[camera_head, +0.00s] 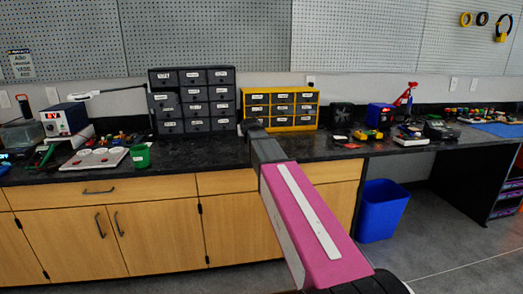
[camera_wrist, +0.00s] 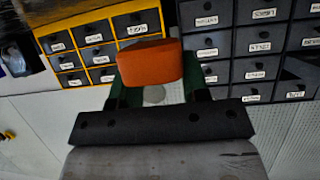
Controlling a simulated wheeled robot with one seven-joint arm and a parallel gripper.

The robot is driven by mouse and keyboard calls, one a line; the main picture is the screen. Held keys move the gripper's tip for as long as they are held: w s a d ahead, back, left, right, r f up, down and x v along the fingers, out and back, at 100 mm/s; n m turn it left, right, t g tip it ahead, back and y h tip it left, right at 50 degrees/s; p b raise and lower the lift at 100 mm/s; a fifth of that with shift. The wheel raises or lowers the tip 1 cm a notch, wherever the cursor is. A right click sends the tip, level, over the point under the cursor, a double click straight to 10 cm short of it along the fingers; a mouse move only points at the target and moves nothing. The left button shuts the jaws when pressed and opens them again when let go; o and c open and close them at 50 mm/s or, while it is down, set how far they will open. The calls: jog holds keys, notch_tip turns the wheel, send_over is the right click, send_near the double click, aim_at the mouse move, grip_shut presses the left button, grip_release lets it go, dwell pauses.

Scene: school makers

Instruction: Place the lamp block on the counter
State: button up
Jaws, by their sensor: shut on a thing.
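My gripper (camera_wrist: 154,92) is shut on an orange block (camera_wrist: 150,63) with rounded edges, held between its green fingers in the wrist view. This looks to be the lamp block, but no lamp feature shows on it. In the head view my pink arm reaches out over the black counter (camera_head: 195,153) toward the drawer cabinets, and it hides the gripper and the block. I cannot tell how high the block is above the counter.
A grey drawer cabinet (camera_head: 194,97) and a yellow one (camera_head: 281,96) stand at the counter's back. A green cup (camera_head: 141,156) and a white board (camera_head: 94,159) lie left; tools (camera_head: 368,135) lie right. Bare counter shows left of my arm. A blue bin (camera_head: 381,212) stands below.

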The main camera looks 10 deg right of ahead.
jog(key=d+f, duration=0.1)
jog(key=d, duration=0.1)
jog(key=d+f, duration=0.3)
jog(key=d, duration=0.2)
jog(key=shift+d+f, duration=0.1)
jog(key=shift+f, duration=2.15)
jog(key=o, duration=0.9)
jog(key=shift+f, duration=0.1)
